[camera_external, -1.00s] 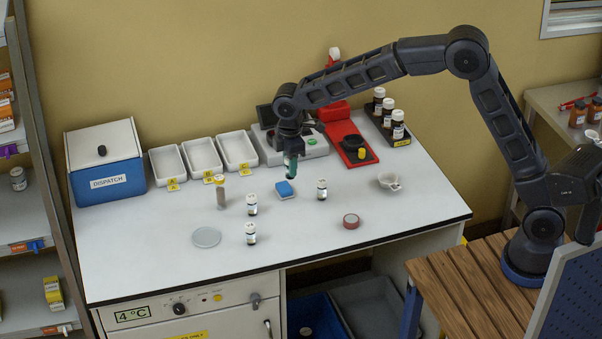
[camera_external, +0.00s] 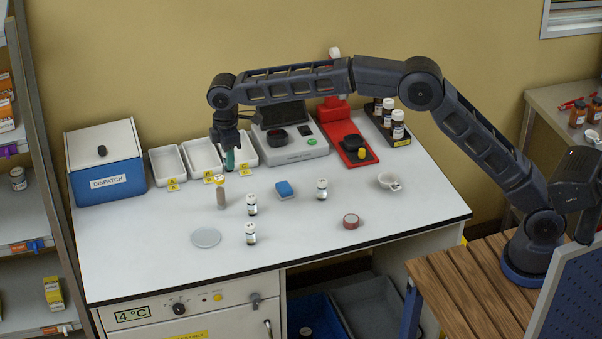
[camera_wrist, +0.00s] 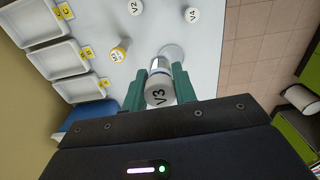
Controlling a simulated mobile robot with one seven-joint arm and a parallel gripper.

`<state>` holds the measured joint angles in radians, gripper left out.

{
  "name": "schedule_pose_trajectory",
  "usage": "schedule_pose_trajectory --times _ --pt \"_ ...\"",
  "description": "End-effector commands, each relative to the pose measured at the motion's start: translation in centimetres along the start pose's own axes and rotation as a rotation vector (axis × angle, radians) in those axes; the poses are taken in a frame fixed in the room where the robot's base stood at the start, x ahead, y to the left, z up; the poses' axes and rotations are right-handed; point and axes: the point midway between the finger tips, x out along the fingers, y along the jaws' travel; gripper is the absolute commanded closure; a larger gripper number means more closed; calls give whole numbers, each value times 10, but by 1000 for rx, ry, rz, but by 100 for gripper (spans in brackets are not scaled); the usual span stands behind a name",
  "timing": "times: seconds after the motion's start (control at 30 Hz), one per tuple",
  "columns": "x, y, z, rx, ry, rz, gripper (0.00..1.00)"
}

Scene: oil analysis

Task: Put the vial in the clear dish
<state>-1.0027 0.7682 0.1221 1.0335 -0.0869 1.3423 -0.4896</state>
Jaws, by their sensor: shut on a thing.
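My gripper (camera_external: 230,160), with green fingers, hangs above the bench in front of trays B and C. In the wrist view my gripper (camera_wrist: 158,88) is shut on a white-capped vial marked V3 (camera_wrist: 158,92), held between the fingers. The held vial is hard to make out in the external view. The clear dish (camera_external: 206,237) lies flat and empty near the front left of the bench, apart from the gripper. In the wrist view the dish (camera_wrist: 172,51) shows beyond the held vial, partly covered by it.
White-capped vials V2 (camera_wrist: 135,8) and V4 (camera_wrist: 192,14) stand on the bench. A yellow-capped tube (camera_external: 220,192) stands upright just behind the dish. Trays A, B and C (camera_external: 167,164) line the back, beside the blue dispatch box (camera_external: 105,170). The bench left of the dish is clear.

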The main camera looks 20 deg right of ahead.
Motion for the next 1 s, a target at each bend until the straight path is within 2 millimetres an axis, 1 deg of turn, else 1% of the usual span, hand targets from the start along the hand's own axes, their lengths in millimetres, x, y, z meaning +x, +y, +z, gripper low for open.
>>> schedule_pose_trajectory --times 0.03,0.2,0.3,0.4,0.57,0.67,0.77,1.0 --pt "2 -1 -15 0 1 1 95" --pt "4 -6 -52 12 1 2 95" --pt "6 -9 -68 20 -1 3 95" --pt "7 -12 -80 24 -1 3 95" --pt "8 -15 -89 29 -1 4 95" --pt "16 -16 -90 31 -2 4 95" --pt "33 -16 -90 31 -4 4 95" --pt "85 -16 -90 30 -4 4 95"
